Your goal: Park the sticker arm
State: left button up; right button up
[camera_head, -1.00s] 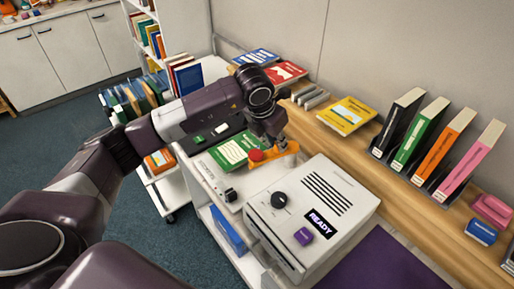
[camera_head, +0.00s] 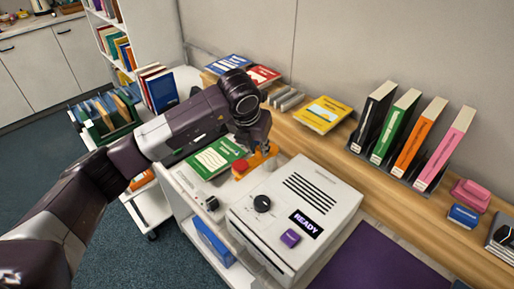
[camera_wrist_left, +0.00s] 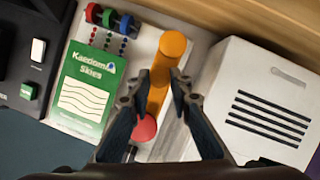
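The sticker arm, which I take to be the orange bar (camera_head: 262,158) with a red round knob (camera_head: 240,167), sits between a green booklet (camera_head: 215,157) and a white machine (camera_head: 320,190). My left gripper (camera_head: 258,146) reaches down over the orange bar. In the left wrist view its two fingers (camera_wrist_left: 160,88) stand on both sides of the bar (camera_wrist_left: 158,70), close against it, and look shut on it. The red knob (camera_wrist_left: 145,128) shows nearer the palm, between the fingers. My right gripper is not in view.
The machine's display reads READY (camera_head: 305,224), with a purple button (camera_head: 290,238) below it. A cart with a book crate (camera_head: 108,122) is at the left.

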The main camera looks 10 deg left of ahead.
pick_arm(q)
jog(key=o, duration=0.4)
jog(key=shift+o, duration=0.2)
jog(key=v, duration=1.2)
